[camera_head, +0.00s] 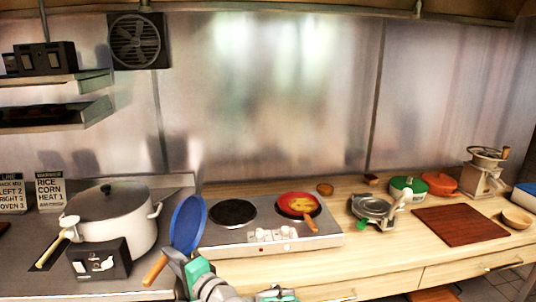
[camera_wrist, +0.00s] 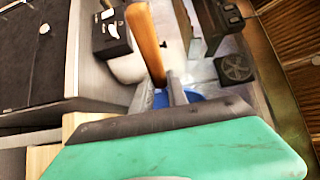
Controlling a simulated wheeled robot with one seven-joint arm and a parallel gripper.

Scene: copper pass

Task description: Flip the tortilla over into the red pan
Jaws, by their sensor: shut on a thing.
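The red pan (camera_head: 284,197) sits on the right burner, its wooden handle pointing to the front. A yellowish, folded or uneven-looking thing, seemingly the tortilla (camera_head: 299,204), lies in it. My gripper (camera_head: 172,257) is shut on the wooden handle of a blue pan (camera_head: 187,224) and holds it up, steeply tilted, left of the hot plate. The inside of the blue pan shows no tortilla. In the wrist view the wooden handle (camera_wrist: 146,45) stands between my gripper's fingers (camera_wrist: 160,93), and only a little of the blue pan (camera_wrist: 163,100) shows behind.
The left burner (camera_head: 233,212) is bare. A large white pot (camera_head: 128,222) with a lid and a dark control box (camera_head: 98,261) stand at the left. A tortilla press (camera_head: 371,208), green-sided pot (camera_head: 407,188) and brown board (camera_head: 459,225) are at the right.

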